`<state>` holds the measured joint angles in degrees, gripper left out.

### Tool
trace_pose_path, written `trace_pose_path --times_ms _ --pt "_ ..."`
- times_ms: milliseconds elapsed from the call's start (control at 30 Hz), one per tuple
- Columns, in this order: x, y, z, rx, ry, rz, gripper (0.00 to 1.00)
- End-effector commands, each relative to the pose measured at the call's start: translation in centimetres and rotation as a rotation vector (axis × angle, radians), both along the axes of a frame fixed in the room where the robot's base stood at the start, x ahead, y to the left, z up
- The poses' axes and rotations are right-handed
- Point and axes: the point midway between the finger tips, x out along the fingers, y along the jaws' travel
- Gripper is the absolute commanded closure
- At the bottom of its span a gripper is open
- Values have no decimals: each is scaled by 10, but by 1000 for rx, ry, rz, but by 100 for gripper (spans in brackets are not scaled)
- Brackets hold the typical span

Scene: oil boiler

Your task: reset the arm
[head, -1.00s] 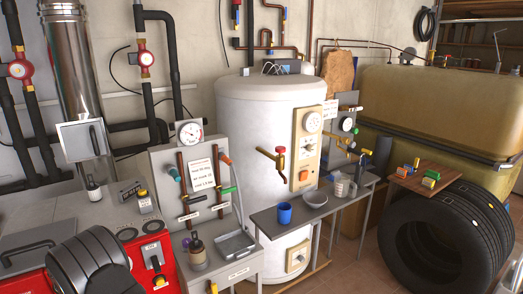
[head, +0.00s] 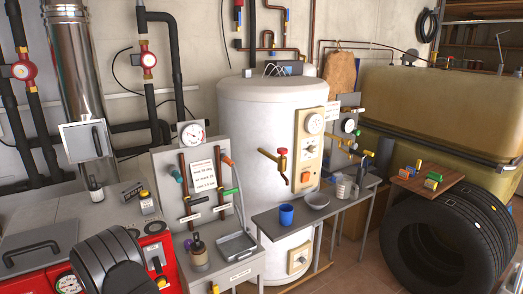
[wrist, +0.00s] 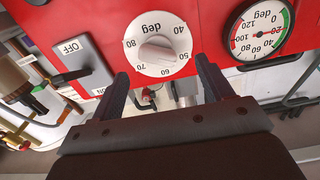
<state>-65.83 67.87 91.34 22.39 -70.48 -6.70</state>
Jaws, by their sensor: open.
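My gripper (wrist: 163,76) shows in the wrist view, its two dark fingers apart and nothing seen held between them. It faces the red boiler panel (wrist: 205,25). A white temperature dial (wrist: 157,50), marked in degrees from 40 to 80, lies just beyond the fingertips and between them in the picture. I cannot tell whether a finger touches the panel. In the head view a dark part of my arm (head: 110,265) stands before the red boiler (head: 182,270) at lower left; my gripper is hidden there.
A grey OFF switch (wrist: 80,60) is left of the dial and a round gauge (wrist: 262,30) is right of it. A side table (head: 222,270) with a tray (head: 237,245) stands right of the boiler. A white tank (head: 260,130) stands behind.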

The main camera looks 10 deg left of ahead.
Motion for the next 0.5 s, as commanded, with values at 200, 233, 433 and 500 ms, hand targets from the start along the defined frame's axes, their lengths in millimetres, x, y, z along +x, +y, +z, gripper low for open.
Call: trace_pose_path --times_ms 200,233,433,500 --pt "10 9 1 -52 -52 1 27" --pt "11 10 1 -55 -55 1 27" --pt "12 11 1 -62 -61 1 27" --pt "12 11 1 -62 -61 1 27"
